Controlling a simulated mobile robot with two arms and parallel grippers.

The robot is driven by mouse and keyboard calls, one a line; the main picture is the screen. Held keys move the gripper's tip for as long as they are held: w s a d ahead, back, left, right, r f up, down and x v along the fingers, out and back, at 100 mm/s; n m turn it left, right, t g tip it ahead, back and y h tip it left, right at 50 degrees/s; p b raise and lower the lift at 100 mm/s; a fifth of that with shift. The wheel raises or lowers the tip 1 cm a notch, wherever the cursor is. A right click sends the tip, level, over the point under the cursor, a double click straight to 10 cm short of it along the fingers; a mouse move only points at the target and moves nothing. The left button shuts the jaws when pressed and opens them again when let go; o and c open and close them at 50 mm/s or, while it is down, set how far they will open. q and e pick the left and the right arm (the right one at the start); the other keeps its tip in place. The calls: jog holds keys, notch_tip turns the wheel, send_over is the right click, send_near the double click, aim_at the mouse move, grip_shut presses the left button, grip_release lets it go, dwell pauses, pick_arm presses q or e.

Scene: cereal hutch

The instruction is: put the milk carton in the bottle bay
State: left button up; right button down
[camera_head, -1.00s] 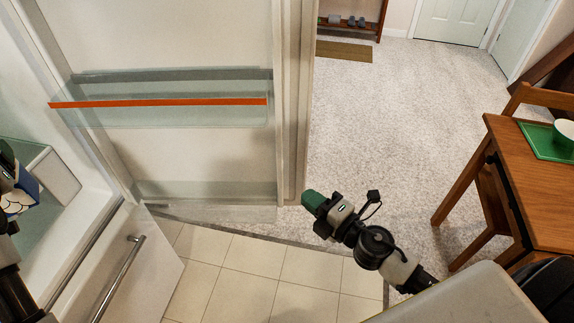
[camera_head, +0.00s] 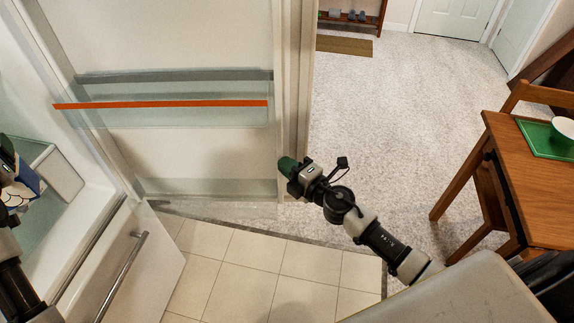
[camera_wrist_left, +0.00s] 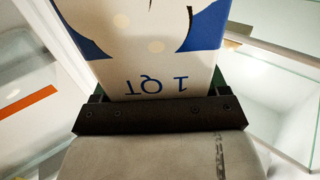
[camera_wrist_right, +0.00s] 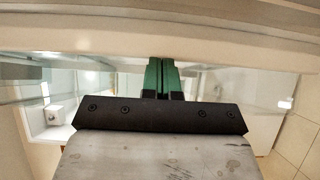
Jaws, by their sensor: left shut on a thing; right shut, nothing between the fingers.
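The milk carton (camera_wrist_left: 150,68), white and blue with "1 QT" on it, fills the upper middle of the left wrist view. My left gripper (camera_wrist_left: 156,84) is shut on it. In the head view only part of the carton (camera_head: 26,184) shows at the left edge, inside the open white fridge. A clear door bin with an orange strip (camera_head: 160,104) runs across the open fridge door; it looks like the bottle bay. My right gripper (camera_head: 287,166) is shut and empty, with green fingertips, in front of the door's lower right part.
A white drawer front with a metal handle (camera_head: 122,275) sits below. A wooden table (camera_head: 545,195) stands at right. Tiled floor (camera_head: 245,285) lies open between.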

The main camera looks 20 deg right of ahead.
aim_at(290, 142)
pick_arm(q)
jog(key=shift+r, duration=0.15)
